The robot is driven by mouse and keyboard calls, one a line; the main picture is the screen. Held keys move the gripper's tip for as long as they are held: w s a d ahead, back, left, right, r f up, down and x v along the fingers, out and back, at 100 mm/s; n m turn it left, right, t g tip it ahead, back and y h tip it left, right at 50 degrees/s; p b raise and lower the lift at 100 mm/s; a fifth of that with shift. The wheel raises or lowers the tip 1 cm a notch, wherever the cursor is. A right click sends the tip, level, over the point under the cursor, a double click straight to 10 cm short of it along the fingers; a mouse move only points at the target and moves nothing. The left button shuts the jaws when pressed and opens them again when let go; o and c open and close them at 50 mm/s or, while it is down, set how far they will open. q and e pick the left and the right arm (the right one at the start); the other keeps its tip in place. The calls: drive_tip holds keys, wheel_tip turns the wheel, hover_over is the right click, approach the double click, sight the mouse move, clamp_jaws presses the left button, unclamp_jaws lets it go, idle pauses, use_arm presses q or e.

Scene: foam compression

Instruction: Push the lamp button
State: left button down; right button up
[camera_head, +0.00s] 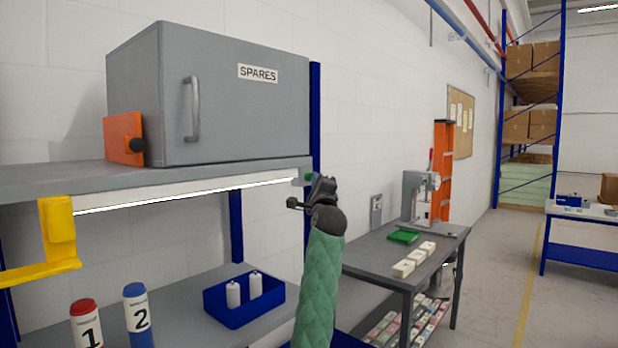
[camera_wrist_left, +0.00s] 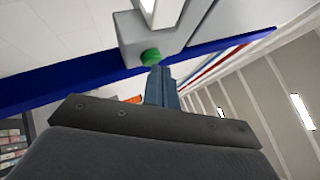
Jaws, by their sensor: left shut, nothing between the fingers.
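The lamp is a lit white strip (camera_head: 190,193) under the front of the grey shelf. Its green button (camera_head: 308,177) is at the right end, and in the left wrist view it is a green disc (camera_wrist_left: 151,56) on a grey block. My left gripper (camera_head: 315,180), at the end of the green-sleeved arm, is just right of the button. In the left wrist view its shut, empty fingers (camera_wrist_left: 159,72) point up at the button, with the tips overlapping its lower edge. I cannot tell whether they touch it. My right gripper is not in view.
A grey SPARES cabinet (camera_head: 235,100) stands on the shelf (camera_head: 40,180). A blue upright (camera_head: 314,110) is close behind my gripper. Below are a blue bin (camera_head: 245,310) with white bottles, and red-capped and blue-capped cylinders. A yellow bracket (camera_head: 58,225) is at left.

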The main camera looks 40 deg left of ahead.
use_arm(q)
drive_tip(key=shift+d, duration=0.15)
drive_tip(key=d, duration=0.6)
drive_tip(key=shift+s, duration=0.25)
idle(0.3)
drive_tip(key=shift+a, duration=0.1)
idle(0.3)
